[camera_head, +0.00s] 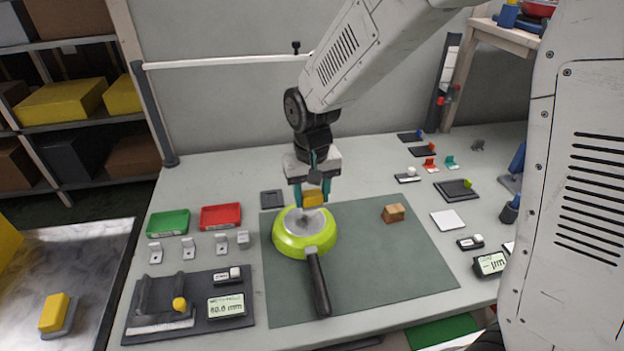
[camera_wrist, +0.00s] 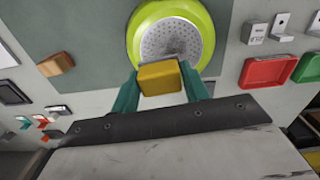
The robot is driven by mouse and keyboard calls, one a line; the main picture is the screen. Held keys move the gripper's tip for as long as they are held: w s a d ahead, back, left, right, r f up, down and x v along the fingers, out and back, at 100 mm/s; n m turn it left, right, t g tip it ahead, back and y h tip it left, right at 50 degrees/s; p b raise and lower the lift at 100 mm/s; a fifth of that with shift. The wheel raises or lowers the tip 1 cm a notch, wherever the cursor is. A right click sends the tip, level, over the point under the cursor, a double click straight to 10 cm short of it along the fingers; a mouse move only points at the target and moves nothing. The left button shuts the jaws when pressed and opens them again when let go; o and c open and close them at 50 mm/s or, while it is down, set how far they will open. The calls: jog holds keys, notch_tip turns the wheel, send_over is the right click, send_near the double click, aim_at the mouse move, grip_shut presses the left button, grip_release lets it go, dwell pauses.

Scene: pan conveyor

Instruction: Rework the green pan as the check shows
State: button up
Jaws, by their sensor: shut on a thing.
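The green pan (camera_head: 290,247) sits on the dark green mat (camera_head: 395,270), with its black handle (camera_head: 318,282) pointing toward the front. Its inside is grey, with a dotted surface and a darker patch near the middle in the wrist view (camera_wrist: 172,38). My gripper (camera_head: 312,198) is over the far part of the pan. Its teal fingers are shut on a yellow block (camera_wrist: 160,78), which also shows in the head view (camera_head: 313,198). I cannot tell whether the block's underside touches the pan.
A wooden block (camera_head: 393,213) lies on the mat to the right of the pan. A green tray (camera_head: 168,223) and a red tray (camera_head: 220,216) stand at the left, behind several small metal brackets. A gauge with a display (camera_head: 226,305) reading about 60.6 mm is at the front left.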

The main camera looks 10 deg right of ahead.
aim_at(313, 204)
jog(key=shift+f, duration=2.35)
jog(key=shift+a+r, duration=0.1)
jog(key=shift+a, duration=0.75)
jog(key=shift+c, duration=0.4)
jog(key=shift+a, duration=1)
jog(key=shift+d, duration=1.55)
jog(key=shift+s+d, duration=0.1)
jog(key=shift+d, duration=0.2)
jog(key=shift+s+a, duration=0.15)
jog(key=shift+s, duration=0.1)
jog(key=shift+w+a+r, duration=0.1)
jog(key=shift+w+a, duration=0.05)
jog(key=shift+a, duration=0.95)
jog(key=shift+a+f, duration=0.25)
jog(key=shift+a+r, duration=0.1)
jog(key=shift+a, duration=0.2)
jog(key=shift+d, duration=1.8)
jog(key=shift+r, duration=4.2)
